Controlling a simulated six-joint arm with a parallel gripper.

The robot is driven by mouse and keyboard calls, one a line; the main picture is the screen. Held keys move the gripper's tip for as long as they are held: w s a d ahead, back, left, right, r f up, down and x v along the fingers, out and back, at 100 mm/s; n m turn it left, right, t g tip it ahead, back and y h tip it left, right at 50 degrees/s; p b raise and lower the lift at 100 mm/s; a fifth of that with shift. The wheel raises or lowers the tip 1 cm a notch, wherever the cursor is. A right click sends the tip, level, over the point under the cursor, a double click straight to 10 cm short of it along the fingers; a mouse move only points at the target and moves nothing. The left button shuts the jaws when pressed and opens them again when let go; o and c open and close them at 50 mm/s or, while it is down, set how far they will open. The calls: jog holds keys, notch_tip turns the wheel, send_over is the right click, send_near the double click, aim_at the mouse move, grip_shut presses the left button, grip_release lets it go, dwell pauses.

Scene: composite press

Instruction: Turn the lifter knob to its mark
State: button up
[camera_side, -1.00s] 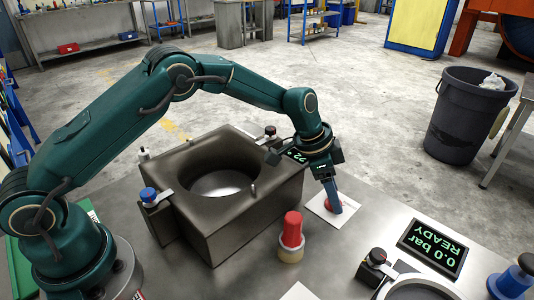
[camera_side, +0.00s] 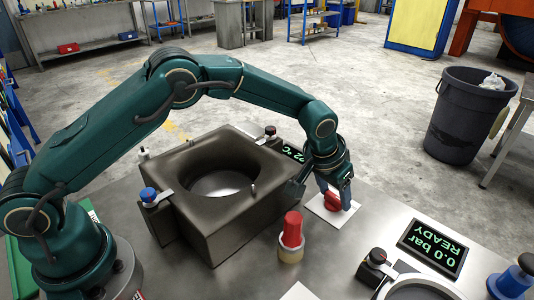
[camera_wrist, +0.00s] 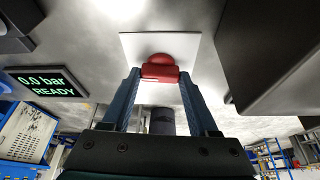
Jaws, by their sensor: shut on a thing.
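The lifter knob (camera_side: 332,201) is red and sits on a white square plate (camera_side: 318,207) to the right of the dark metal block in the side view. It also shows at the top middle of the wrist view (camera_wrist: 160,62), with a bar-shaped grip facing me. My gripper (camera_side: 336,197) comes down from above and is shut on the knob, its blue fingers (camera_wrist: 160,76) on either side of the bar. I cannot make out the mark in either view.
The dark block (camera_side: 217,226) with a round cavity stands left of my gripper. A red cylinder on a tan base (camera_side: 291,240) stands in front. A display (camera_side: 433,249) reading 0.0 bar READY lies to the right. The bench between is clear.

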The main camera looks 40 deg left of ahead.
jog(key=n, duration=0.2)
jog(key=n+y, duration=0.1)
jog(key=n, duration=0.1)
jog(key=shift+d+f+n+y, duration=0.1)
jog(key=shift+d+n+y, duration=0.1)
jog(key=shift+n+y, duration=0.15)
jog(key=shift+w+n+g+y, duration=0.1)
jog(key=shift+n+g+y, duration=0.35)
jog(key=shift+n, duration=1)
jog(key=shift+w+d+n, duration=0.1)
jog(key=shift+n, duration=0.3)
jog(key=shift+n+y, duration=0.3)
jog(key=o, duration=1.4)
